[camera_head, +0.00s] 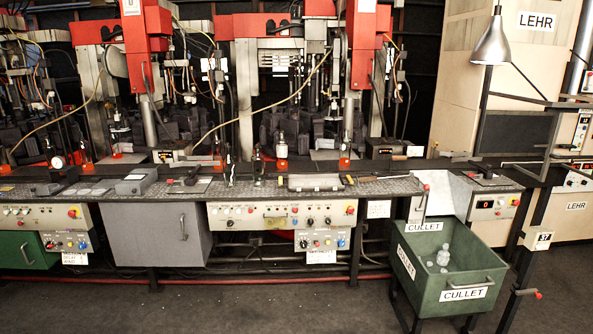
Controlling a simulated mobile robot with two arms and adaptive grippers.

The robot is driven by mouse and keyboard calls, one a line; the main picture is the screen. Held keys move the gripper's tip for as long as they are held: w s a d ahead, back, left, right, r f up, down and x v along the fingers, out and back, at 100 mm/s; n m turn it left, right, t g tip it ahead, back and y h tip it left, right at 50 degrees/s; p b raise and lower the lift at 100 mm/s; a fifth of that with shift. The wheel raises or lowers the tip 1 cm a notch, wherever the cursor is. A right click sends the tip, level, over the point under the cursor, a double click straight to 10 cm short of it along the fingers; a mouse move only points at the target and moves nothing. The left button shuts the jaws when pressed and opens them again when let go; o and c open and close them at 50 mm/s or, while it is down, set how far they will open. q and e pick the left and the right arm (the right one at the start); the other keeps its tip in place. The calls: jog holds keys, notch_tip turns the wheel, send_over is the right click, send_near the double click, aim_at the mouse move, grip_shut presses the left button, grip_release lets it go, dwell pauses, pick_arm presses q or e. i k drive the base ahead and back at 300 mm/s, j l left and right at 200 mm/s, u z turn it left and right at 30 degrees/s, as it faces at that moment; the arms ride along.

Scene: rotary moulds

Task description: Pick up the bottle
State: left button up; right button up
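A pale, clear bottle-like glass piece (443,257) sits in the green cullet bin (405,268) at the lower right, with smaller glass pieces beside it. A small whitish bottle-shaped thing (282,147) stands at the back of the workbench, in the middle of the view. It is too small to tell whether it is a bottle or a machine part. Neither of my grippers shows in the head view.
A long workbench (370,187) with control panels (281,215) runs across the view. Red and grey moulding machines (245,80) stand behind it. A metal lamp (492,45) and stand are at the right. Dark floor (230,307) in front is clear.

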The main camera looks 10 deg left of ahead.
aim_at(258, 161)
jog(key=i+j+z, duration=0.15)
jog(key=i+j, duration=0.15)
jog(key=i+j+z, duration=0.35)
jog(key=i+j, duration=0.15)
jog(key=j, duration=0.3)
jog(key=i+j+z, duration=0.15)
jog(key=j, duration=0.25)
jog(key=i, duration=0.1)
